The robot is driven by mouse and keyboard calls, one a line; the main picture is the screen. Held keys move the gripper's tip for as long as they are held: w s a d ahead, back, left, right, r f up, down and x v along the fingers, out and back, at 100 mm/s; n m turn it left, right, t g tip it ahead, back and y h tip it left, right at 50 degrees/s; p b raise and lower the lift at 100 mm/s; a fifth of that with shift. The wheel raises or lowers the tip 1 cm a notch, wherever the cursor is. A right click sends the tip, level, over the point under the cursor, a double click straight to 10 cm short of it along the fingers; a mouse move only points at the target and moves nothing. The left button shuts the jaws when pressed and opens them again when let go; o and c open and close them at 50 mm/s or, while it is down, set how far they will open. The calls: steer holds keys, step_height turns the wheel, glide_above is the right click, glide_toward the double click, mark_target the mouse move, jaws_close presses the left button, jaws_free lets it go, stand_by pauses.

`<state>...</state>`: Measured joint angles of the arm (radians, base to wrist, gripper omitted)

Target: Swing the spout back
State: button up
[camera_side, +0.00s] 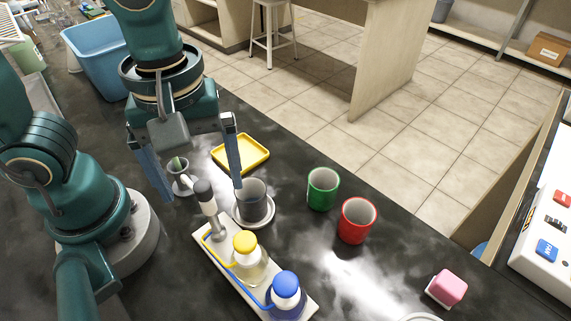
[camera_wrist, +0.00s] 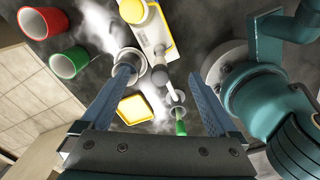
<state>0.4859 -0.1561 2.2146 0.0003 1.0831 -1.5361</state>
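The spout is a short white arm (camera_wrist: 170,95) on a grey-capped post (camera_side: 209,208) at the end of a long white base (camera_side: 225,257). In the wrist view it points toward a small grey cup (camera_wrist: 178,113) with a green-tipped item in it. In the side view this small cup (camera_side: 182,186) stands left of the post.
A yellow-capped bottle (camera_side: 247,262) and a blue-capped bottle (camera_side: 286,293) stand on the base. A yellow tray (camera_side: 240,153), a green cup (camera_side: 322,188), a red cup (camera_side: 356,220) and a pink block (camera_side: 449,287) lie around. A blue tub (camera_side: 98,58) is at back left.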

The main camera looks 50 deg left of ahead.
mark_target(202, 182)
steer(key=shift+r, duration=3.5)
steer(key=shift+w+a+r, duration=0.1)
steer(key=shift+w+a, duration=0.05)
steer(key=shift+a, duration=0.05)
steer(key=w+a+f+m+t, duration=0.2)
steer(key=a+m+t, duration=0.3)
steer(key=m, duration=0.7)
steer(key=shift+w+a+f+t, duration=0.25)
steer(key=shift+a+f, duration=0.45)
steer(key=shift+a, duration=0.35)
